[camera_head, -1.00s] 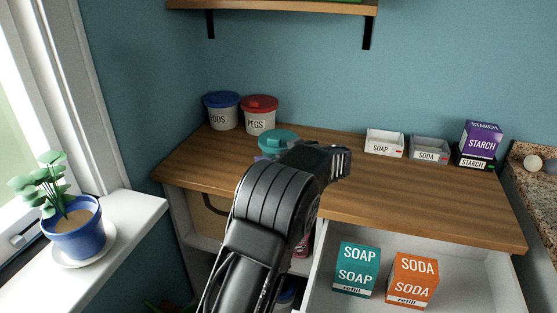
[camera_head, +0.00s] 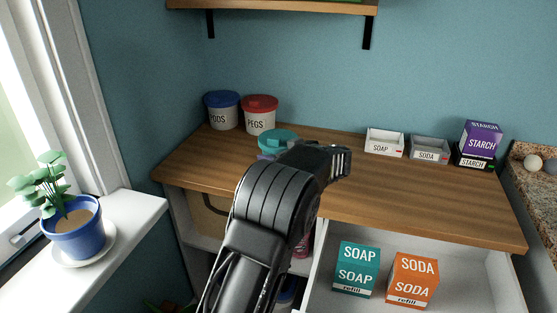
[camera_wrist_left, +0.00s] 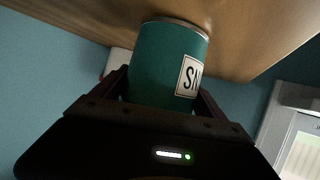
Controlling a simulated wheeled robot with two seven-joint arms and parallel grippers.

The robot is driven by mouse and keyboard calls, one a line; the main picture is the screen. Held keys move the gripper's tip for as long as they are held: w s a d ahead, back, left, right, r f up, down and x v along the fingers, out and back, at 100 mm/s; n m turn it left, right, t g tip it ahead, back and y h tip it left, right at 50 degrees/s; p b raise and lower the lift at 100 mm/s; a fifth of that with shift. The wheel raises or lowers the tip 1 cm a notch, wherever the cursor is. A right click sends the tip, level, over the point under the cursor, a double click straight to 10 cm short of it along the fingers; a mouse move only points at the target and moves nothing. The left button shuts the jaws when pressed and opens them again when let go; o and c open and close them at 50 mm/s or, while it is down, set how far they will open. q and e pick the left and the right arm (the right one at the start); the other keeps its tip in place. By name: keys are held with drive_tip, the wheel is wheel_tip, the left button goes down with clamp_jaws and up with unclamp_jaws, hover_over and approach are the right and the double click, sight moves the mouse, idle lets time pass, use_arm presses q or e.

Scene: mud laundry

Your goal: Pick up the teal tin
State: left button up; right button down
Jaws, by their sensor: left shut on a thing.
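The teal tin (camera_wrist_left: 165,65) shows in the left wrist view, with a metal rim and a pale label bearing letters that look like "SN". My left gripper (camera_wrist_left: 165,108) is shut on it, with a dark finger on each side. The tin's rim lies against the view of the wooden top; I cannot tell whether it touches. In the head view my left arm reaches over the counter, and its dark wrist hides the fingers and the tin. My right gripper is not in view.
A teal-lidded tub (camera_head: 278,138) stands partly behind my arm. Tubs marked PODS (camera_head: 221,112) and PEGS (camera_head: 260,116) stand behind it. SOAP (camera_head: 384,143) and SODA (camera_head: 429,149) trays and STARCH boxes (camera_head: 481,140) are at right. Below, the open drawer (camera_head: 465,275) holds refill boxes.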

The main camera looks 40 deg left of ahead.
use_arm(q)
drive_tip(key=c, duration=0.3)
drive_tip(key=shift+r, duration=0.1)
wheel_tip(320, 180, up, 10)
drive_tip(key=shift+f+p, duration=0.1)
drive_tip(key=shift+p, duration=0.45)
idle(0.4)
